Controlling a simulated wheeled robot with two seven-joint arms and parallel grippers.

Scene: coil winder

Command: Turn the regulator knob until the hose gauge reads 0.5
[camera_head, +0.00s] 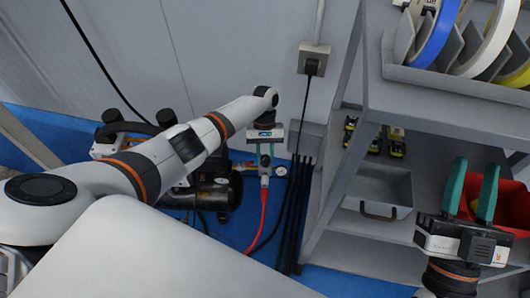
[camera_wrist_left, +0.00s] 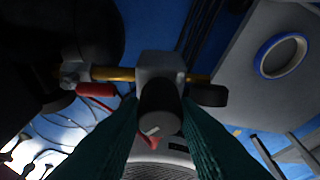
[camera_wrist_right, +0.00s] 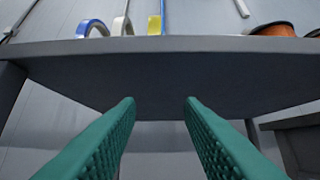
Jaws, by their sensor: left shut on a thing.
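My right gripper (camera_head: 474,188) is open and empty before the shelves, fingers upward.
A red hose (camera_head: 258,220) hangs below the regulator. A black compressor (camera_head: 215,190) stands to its left, and black cables run down to its right. The grey shelf unit (camera_head: 450,112) carries tape rolls, a grey bin (camera_head: 382,190) and a red bin (camera_head: 513,205).

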